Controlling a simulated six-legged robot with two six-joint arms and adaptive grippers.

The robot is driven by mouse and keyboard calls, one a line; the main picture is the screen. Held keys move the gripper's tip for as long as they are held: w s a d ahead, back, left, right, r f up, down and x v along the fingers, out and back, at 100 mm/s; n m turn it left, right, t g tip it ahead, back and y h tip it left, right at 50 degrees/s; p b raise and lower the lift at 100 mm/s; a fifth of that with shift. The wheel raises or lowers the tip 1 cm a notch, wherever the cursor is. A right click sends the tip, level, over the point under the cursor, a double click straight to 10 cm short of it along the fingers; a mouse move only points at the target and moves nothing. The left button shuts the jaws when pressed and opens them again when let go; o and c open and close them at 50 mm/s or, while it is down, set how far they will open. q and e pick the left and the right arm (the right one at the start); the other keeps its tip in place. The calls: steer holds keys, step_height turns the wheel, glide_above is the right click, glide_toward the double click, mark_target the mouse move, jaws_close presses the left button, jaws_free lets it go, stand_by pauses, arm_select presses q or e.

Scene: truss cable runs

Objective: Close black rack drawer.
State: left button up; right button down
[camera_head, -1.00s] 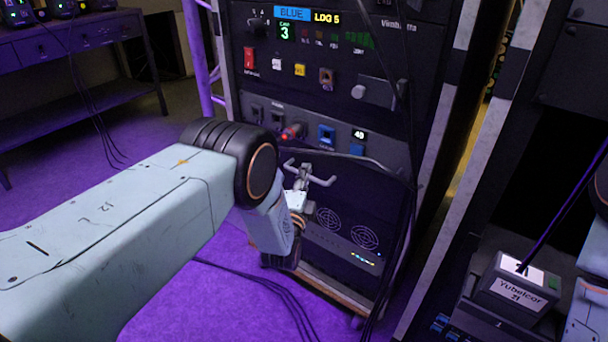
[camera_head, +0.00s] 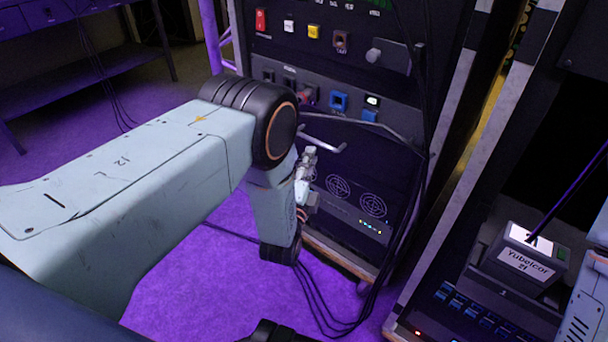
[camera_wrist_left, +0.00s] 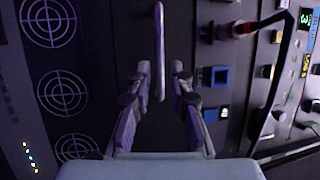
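The black rack drawer (camera_head: 386,184) is in the lower rack, its dark front facing me. Its grey bar handle (camera_head: 322,142) sticks out from the front; how far the drawer stands out cannot be told. My left gripper (camera_head: 309,160) is beside the left part of the handle in the head view. In the left wrist view, the fingers of my left gripper (camera_wrist_left: 160,72) are apart. The handle (camera_wrist_left: 159,45) runs vertically there and shows between the fingertips; contact cannot be told.
A control panel (camera_head: 283,87) with coloured sockets and a red plug sits above the drawer. Loose cables (camera_head: 424,150) hang along the rack's right side. More cables lie on the purple floor (camera_head: 190,283). A labelled box (camera_head: 524,262) stands at the right.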

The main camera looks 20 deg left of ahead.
arm_select(q)
steer(key=s, duration=0.3)
steer(key=s+f, duration=0.1)
steer(key=s, duration=0.1)
steer(key=shift+d, duration=0.1)
steer(key=shift+s, duration=0.2)
